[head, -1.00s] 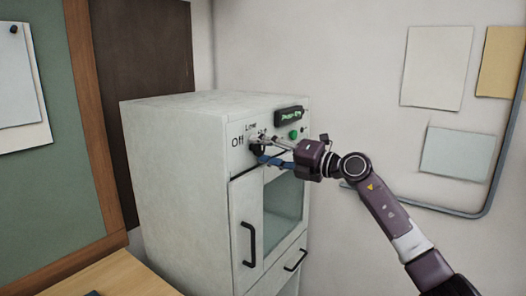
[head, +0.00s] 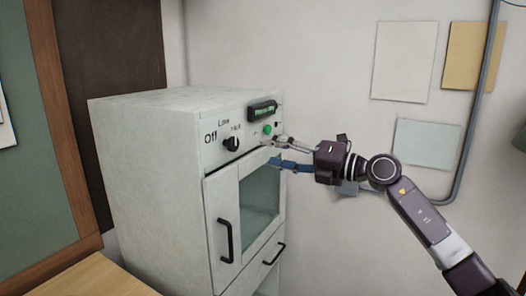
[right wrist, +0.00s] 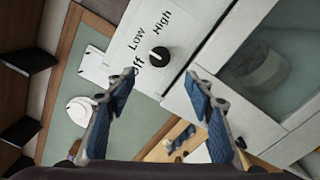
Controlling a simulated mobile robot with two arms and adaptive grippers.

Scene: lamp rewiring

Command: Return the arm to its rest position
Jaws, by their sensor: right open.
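My right gripper (head: 272,153) is open and empty, in front of the white cabinet's panel at its right side, below the green button. Its arm reaches in from the lower right. In the right wrist view the two blue-padded fingers (right wrist: 161,78) are spread wide with nothing between them. The black dial (head: 231,144) on the panel is uncovered, left of the fingers and apart from them. The dial (right wrist: 159,54) with its Off, Low and High labels also shows beyond the fingertips in the right wrist view. My left gripper is not in view.
The white cabinet (head: 145,165) has a glass-windowed door with a black handle (head: 225,241) and a drawer below. A green button (head: 267,129) and a lit display (head: 263,111) are on its panel. A wooden table (head: 95,278) is at lower left.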

